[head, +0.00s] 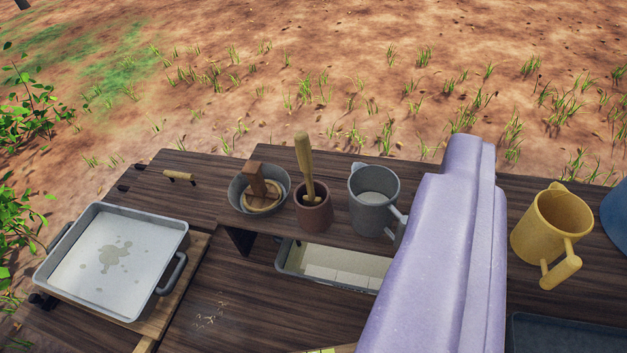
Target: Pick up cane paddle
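A tan rod with a thick rounded top (304,155) stands nearly upright in a small brown cup (314,215) on the raised wooden shelf. It may be the cane paddle, but its lower end is hidden in the cup. To its left, a brown wooden block-shaped tool (258,182) with a round base sits in a grey bowl (243,208). I cannot tell for certain which one is the cane paddle. My gripper is not visible; my pale purple arm link covers the centre right of the view.
A grey jug (366,214) and a yellow jug (545,230) stand on the wood. A white-filled tray (110,255) sits at left. A pale trough (340,268) lies below the shelf. A dark tray (565,337) is at lower right. Bare wood shows at lower centre.

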